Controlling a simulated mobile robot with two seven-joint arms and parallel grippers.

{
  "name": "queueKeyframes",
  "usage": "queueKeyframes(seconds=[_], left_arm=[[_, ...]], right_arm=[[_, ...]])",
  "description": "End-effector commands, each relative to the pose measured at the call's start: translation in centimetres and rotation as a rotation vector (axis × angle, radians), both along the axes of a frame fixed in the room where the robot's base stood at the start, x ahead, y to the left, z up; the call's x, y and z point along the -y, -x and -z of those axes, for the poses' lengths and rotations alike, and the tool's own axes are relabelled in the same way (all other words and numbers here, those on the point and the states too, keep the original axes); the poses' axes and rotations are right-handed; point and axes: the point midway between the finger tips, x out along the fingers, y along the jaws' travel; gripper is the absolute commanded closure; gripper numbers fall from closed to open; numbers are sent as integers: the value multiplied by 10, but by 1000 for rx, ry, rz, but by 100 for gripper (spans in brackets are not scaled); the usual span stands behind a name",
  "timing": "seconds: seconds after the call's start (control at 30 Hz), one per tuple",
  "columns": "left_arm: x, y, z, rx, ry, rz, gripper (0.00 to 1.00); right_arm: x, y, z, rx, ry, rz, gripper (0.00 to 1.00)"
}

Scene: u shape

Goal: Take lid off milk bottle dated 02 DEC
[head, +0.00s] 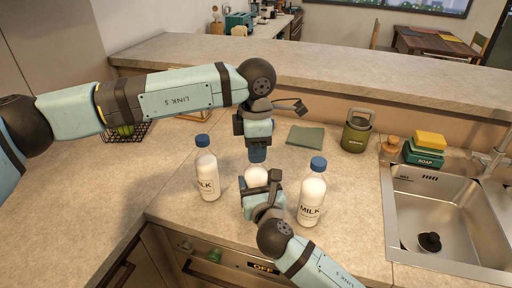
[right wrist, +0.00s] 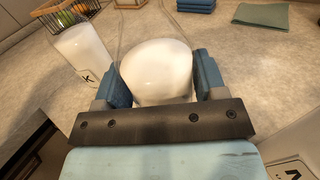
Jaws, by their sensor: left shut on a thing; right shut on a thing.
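A white milk bottle (head: 257,176) stands between two others, its white top showing with no blue lid on it. My right gripper (head: 262,190) is shut around this bottle; its blue fingers press both sides in the right wrist view (right wrist: 157,85). My left gripper (head: 257,155) is above it, pointing down and shut on a blue lid, which is hard to tell from the blue fingers. Milk bottles with blue lids stand to the left (head: 208,175) and right (head: 312,197). No date can be read.
A sink (head: 440,215) is at the right. A green canister (head: 356,131), a green cloth (head: 306,136) and a soap box with a yellow sponge (head: 429,141) stand behind. A wire basket (head: 126,131) is at the back left.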

Motion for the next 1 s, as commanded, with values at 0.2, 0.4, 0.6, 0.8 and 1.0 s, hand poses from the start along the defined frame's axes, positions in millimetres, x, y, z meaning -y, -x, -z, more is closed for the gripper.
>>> queueKeyframes(seconds=[0.2, 0.4, 0.6, 0.8, 1.0], left_arm=[[0, 1, 0, -1, -2, -491, 93], [1, 1, -1, -1, -1, -947, 93], [1, 1, -1, -3, -1, -1357, 93], [1, 1, -2, -1, -2, -1527, 93], [1, 1, -2, -2, -2, -1527, 93]], right_arm=[[1, -1, 1, -1, -1, 2, 100], [1, -1, 1, -1, -1, 2, 100], [1, -1, 0, -1, -1, 2, 100], [1, -1, 0, -1, -1, 2, 100], [1, 0, 0, -1, 0, 2, 100]])
